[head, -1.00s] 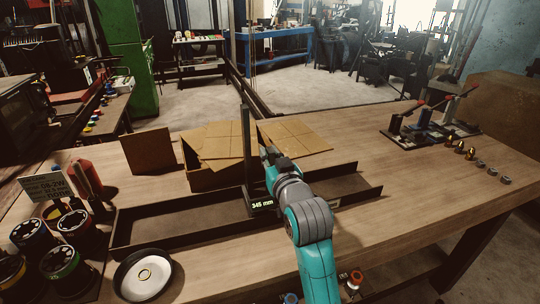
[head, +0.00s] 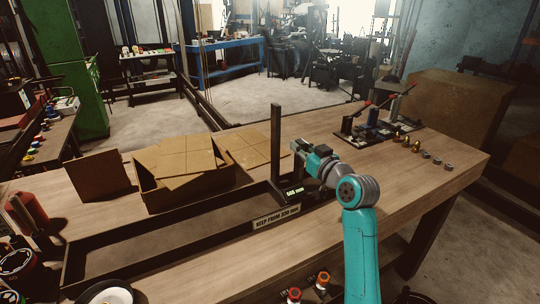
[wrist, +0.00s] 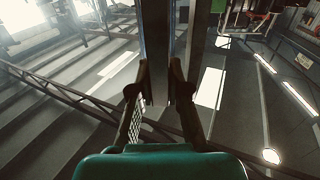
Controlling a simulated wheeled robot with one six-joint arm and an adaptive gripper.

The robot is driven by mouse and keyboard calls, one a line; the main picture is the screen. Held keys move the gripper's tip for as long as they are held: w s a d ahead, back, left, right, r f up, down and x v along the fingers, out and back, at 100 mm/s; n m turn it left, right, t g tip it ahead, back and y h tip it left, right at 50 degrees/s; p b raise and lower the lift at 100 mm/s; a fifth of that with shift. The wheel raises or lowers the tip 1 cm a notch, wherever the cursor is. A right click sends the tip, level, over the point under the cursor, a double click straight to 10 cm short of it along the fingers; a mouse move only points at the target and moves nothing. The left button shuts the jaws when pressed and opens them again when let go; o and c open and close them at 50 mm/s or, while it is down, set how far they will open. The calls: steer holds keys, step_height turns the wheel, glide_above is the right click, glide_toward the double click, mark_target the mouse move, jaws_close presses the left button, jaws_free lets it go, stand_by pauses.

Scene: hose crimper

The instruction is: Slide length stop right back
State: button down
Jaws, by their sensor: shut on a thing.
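The length stop (head: 276,140) is a tall dark upright post on a foot with a small lit display (head: 292,191). It stands toward the right part of the long dark trough (head: 165,212). The display's figures are too blurred to read surely. My gripper (head: 297,148) is at the post's right side, around mid-height. In the wrist view, the post (wrist: 158,50) stands between the two fingers of my gripper (wrist: 158,85), which is shut on it. My arm hides the trough's right end in the head view.
A cardboard box (head: 180,185) and a cardboard sheet (head: 104,176) stand behind the trough. A label (head: 276,217) is on the trough's front. Lever tools (head: 365,125) and several fittings (head: 415,146) sit to the right. The bench (head: 425,180) is clear at front right.

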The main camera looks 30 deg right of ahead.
steer(key=d, duration=0.9)
steer(key=c, duration=1.1)
jaws_free()
steer(key=s, duration=1.2)
